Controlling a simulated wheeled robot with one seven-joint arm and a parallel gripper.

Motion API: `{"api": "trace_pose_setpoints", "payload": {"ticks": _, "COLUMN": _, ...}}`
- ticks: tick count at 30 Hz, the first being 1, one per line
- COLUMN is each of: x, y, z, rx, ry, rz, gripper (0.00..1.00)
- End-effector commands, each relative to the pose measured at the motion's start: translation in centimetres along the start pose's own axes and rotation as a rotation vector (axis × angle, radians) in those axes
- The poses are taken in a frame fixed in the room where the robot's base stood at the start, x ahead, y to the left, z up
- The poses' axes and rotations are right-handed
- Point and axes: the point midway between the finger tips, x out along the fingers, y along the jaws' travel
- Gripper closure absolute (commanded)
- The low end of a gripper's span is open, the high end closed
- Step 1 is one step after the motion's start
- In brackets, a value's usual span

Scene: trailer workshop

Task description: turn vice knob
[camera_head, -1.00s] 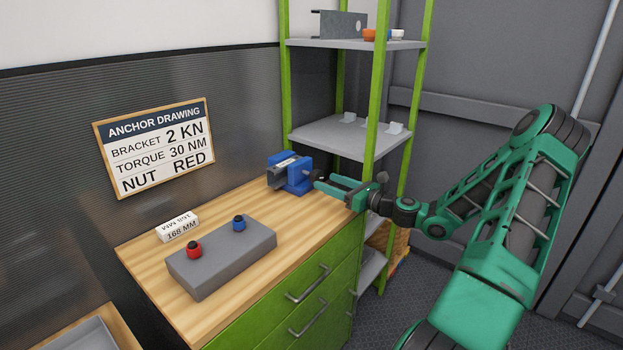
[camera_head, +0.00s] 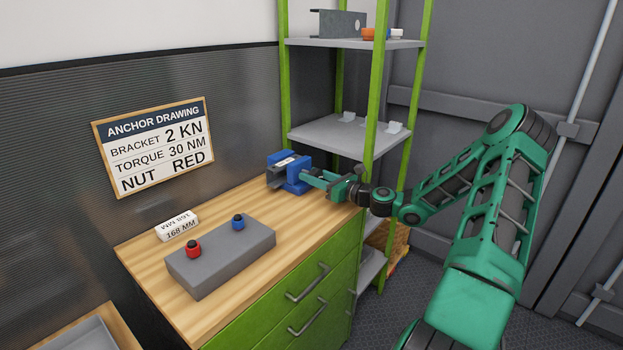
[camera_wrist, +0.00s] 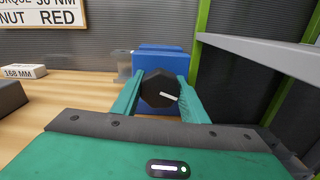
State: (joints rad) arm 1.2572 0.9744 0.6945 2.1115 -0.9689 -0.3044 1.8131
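The blue vice (camera_head: 290,172) stands at the far right end of the wooden workbench, and it also shows in the wrist view (camera_wrist: 163,61). Its dark knob (camera_wrist: 158,90) has a white mark slanting to the right, and it faces my gripper (camera_wrist: 157,92). The two green fingers are apart, one on each side of the knob. I cannot tell whether they touch it. In the head view my gripper (camera_head: 314,180) reaches the front of the vice and hides the knob.
A grey block (camera_head: 222,260) with a red knob (camera_head: 193,249) and a blue knob (camera_head: 238,222) sits on the bench (camera_head: 150,262). A white 168 MM label block (camera_head: 177,225) lies behind it. A green-posted shelf (camera_head: 345,136) stands close behind the vice.

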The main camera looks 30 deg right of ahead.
Motion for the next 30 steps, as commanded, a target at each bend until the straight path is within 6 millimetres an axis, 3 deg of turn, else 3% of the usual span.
{"api": "trace_pose_setpoints", "payload": {"ticks": 14, "x": 0.02, "y": -0.07, "z": 0.02, "rx": -0.084, "ry": 0.000, "rz": -0.001, "gripper": 0.82}}
{"api": "trace_pose_setpoints", "payload": {"ticks": 30, "x": 0.20, "y": -0.02, "z": 0.08, "rx": -0.547, "ry": 0.000, "rz": -0.001, "gripper": 0.82}}
